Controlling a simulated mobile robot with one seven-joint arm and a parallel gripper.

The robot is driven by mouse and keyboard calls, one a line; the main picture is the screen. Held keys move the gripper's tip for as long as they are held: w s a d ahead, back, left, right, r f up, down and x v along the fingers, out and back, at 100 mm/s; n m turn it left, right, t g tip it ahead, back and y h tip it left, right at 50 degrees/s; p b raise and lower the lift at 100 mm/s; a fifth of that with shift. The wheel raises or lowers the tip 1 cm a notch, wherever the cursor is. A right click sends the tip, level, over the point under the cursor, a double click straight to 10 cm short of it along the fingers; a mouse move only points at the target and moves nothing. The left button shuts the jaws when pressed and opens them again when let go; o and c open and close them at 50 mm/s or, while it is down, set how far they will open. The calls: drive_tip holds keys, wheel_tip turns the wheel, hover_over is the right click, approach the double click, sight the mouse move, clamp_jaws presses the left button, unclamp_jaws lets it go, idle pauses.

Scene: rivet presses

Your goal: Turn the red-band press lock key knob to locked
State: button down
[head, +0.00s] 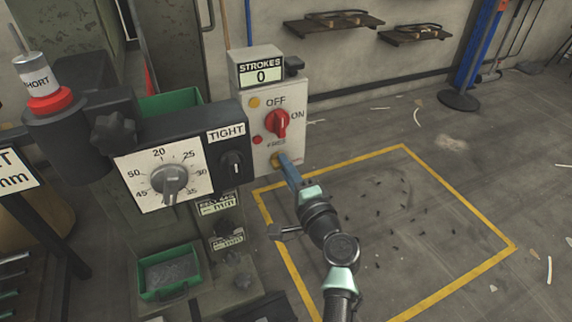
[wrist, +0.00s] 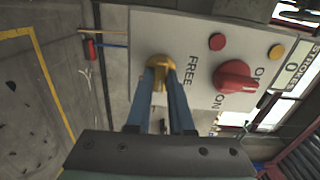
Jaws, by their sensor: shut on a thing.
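The press carries a grey control box (head: 292,97) on its right side. Low on it is a yellow key knob (head: 280,159), with the word FREE beside it; it also shows in the wrist view (wrist: 158,64). My gripper (head: 284,167) reaches the knob from the front right. In the wrist view its blue fingers (wrist: 159,82) are shut on the yellow knob, one on each side. The fingers hide part of the knob, and I cannot tell its exact angle. The red band (head: 50,102) is around the post marked SHORT at the upper left.
Just above the key knob is a red OFF/ON switch (head: 277,123), also close to my fingers in the wrist view (wrist: 234,79). A dial (head: 170,180) and a TIGHT knob (head: 231,163) are left.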

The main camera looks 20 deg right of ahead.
drive_tip(key=shift+f, duration=0.1)
idle(0.5)
drive_tip(key=c, duration=0.8)
unclamp_jaws()
drive_tip(key=shift+s, duration=0.1)
drive_tip(key=s+p, duration=0.3)
drive_tip(key=s, duration=1)
drive_tip(key=shift+d, duration=0.25)
